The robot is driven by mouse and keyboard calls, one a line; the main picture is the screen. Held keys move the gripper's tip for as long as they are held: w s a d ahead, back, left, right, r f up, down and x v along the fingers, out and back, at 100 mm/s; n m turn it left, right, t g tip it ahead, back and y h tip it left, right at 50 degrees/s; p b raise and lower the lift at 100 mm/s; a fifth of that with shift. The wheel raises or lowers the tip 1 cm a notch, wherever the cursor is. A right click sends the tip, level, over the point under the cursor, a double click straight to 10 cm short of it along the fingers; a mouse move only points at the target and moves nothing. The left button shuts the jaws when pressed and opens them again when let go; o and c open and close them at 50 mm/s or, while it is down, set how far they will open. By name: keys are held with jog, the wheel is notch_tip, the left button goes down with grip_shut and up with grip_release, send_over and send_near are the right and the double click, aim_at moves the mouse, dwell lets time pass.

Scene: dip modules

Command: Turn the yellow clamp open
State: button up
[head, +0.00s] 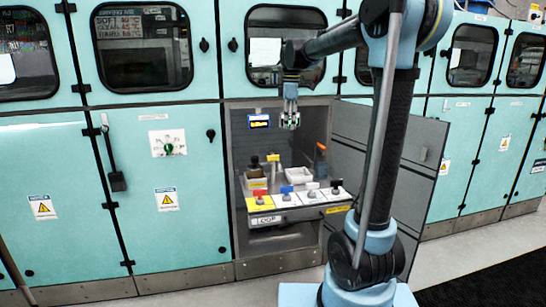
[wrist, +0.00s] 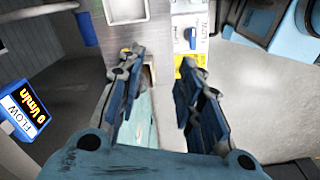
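In the head view, a yellow plate (head: 254,203) with a small grey knob and a yellow tab lies at the left end of a row of coloured plates in the open cabinet bay; I take it for the yellow clamp. My gripper (head: 290,119) hangs above and behind this row, pointing down and apart from the plates. In the wrist view, my gripper (wrist: 161,57) is open, with nothing between its fingers.
The bay door (head: 405,170) stands open on the right. A flow display (head: 259,121) hangs at the bay's upper left; the wrist view shows it reading 0 l/min (wrist: 22,110). A dark bottle (head: 255,163) and a white tray (head: 297,175) stand behind the plates.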

jog(key=w+a+n, duration=0.4)
jog(key=w+a, duration=0.3)
notch_tip(320, 180, down, 17)
jog(key=shift+w+r, duration=0.1)
jog(key=shift+w, duration=0.05)
dwell(0.3)
grip_shut()
